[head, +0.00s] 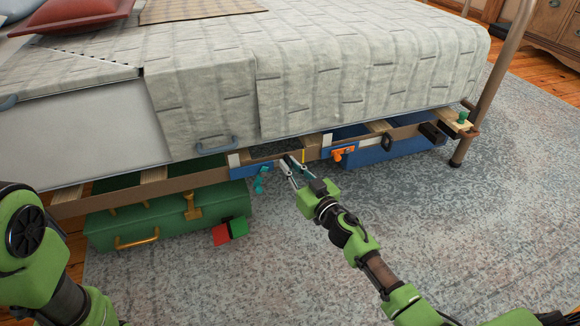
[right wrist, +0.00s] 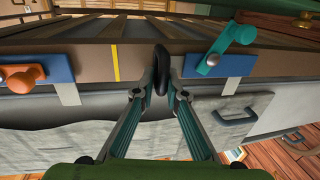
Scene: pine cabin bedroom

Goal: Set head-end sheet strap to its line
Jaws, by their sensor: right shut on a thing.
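My right gripper (head: 288,163) is at the bed's side rail. In the right wrist view its fingertips (right wrist: 162,84) are shut on a black loop (right wrist: 161,68) in front of the rail. A yellow line (head: 303,157) crosses the rail just right of the gripper; in the right wrist view the line (right wrist: 116,60) stands left of the loop, apart from it. A blue plate (head: 252,170) with a teal lever (head: 261,181) is left of the gripper. The lever (right wrist: 226,48) also shows in the right wrist view. The strap itself cannot be made out clearly. My left gripper is out of view.
An orange lever (head: 343,153) on another blue plate is farther right, with a second black loop (head: 387,142) beyond it. A green case (head: 170,217) and a blue bin (head: 395,148) are under the bed.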

